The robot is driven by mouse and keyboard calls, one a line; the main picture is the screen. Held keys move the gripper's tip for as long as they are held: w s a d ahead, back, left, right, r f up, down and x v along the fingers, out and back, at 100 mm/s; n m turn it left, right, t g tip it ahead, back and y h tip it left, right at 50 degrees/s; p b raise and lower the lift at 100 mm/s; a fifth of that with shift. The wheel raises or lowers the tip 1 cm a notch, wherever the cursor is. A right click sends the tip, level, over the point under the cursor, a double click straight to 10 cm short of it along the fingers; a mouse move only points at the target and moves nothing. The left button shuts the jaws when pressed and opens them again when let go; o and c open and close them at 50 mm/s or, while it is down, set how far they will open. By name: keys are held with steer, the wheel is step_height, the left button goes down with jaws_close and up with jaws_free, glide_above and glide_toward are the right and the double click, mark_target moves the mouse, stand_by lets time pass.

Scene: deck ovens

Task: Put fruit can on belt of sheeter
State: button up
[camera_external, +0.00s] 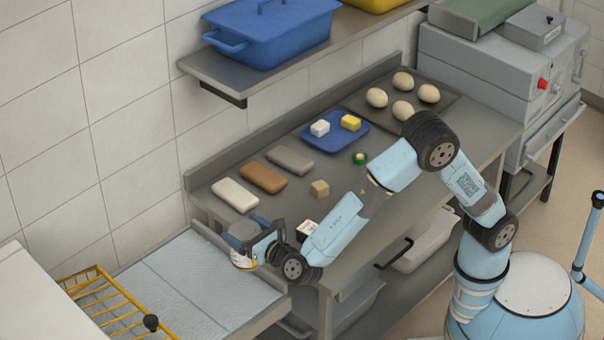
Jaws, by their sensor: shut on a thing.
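My gripper (251,244) is at the end of the arm, at the lower left of the table. It is shut on the fruit can (242,261), a small can with a white and yellow side, partly hidden by the gripper. The sheeter stands at the lower left, with its pale grey belt (185,273) running toward the table's near end. The can is over or at the belt's right end. I cannot tell whether it touches the belt.
A yellow wire guard (95,290) stands over the belt's left part. A blue bin (270,30) sits on the shelf. The middle of the belt is clear.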

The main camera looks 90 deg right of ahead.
steer(key=w+a+f, duration=0.1)
steer(key=w+f, duration=0.7)
steer(key=f, duration=0.2)
steer(key=shift+w+f, duration=0.2)
steer(key=o, duration=1.7)
steer(key=shift+f, duration=0.1)
